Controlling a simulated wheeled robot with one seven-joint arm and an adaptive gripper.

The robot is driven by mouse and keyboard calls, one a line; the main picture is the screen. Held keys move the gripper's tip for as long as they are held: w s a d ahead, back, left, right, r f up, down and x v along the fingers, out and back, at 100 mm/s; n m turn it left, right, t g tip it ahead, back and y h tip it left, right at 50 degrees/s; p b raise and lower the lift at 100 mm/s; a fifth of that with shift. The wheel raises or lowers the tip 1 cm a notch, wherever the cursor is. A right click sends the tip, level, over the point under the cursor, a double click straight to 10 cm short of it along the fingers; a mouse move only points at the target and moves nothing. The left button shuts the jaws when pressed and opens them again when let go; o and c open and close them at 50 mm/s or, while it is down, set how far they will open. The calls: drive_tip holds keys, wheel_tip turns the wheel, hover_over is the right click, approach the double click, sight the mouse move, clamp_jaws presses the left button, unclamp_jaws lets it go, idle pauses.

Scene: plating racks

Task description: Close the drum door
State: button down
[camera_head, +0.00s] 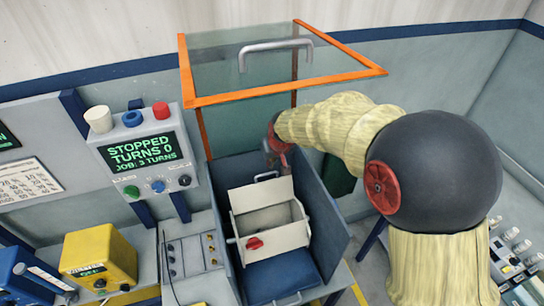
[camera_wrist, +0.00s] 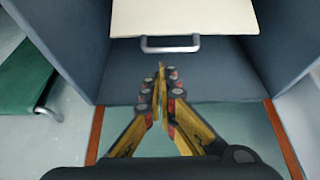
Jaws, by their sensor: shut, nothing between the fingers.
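The cream drum (camera_head: 275,241) sits in a blue-grey cabinet, its top open. A cream panel (camera_head: 261,196), seemingly the drum door, stands raised along its back edge with a grey handle at the top. In the wrist view the cream panel (camera_wrist: 185,17) fills the top, with its handle (camera_wrist: 170,44) at the near edge. My gripper (camera_wrist: 161,70) is shut and empty, its tips pointing towards the handle and appearing just short of it. In the head view my gripper (camera_head: 272,158) is behind the raised panel, its tips hard to make out.
A clear hood with an orange frame (camera_head: 285,86) is raised above the cabinet. A red knob (camera_head: 254,243) is on the drum's front. A blue panel (camera_head: 283,278) lies before the drum. The control screen (camera_head: 143,152) reads STOPPED, TURNS 0. Cabinet walls (camera_head: 321,230) flank the drum closely.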

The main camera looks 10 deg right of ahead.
drive_tip(key=x, duration=0.4)
drive_tip(key=shift+w+f, duration=0.2)
drive_tip(key=shift+f, duration=0.15)
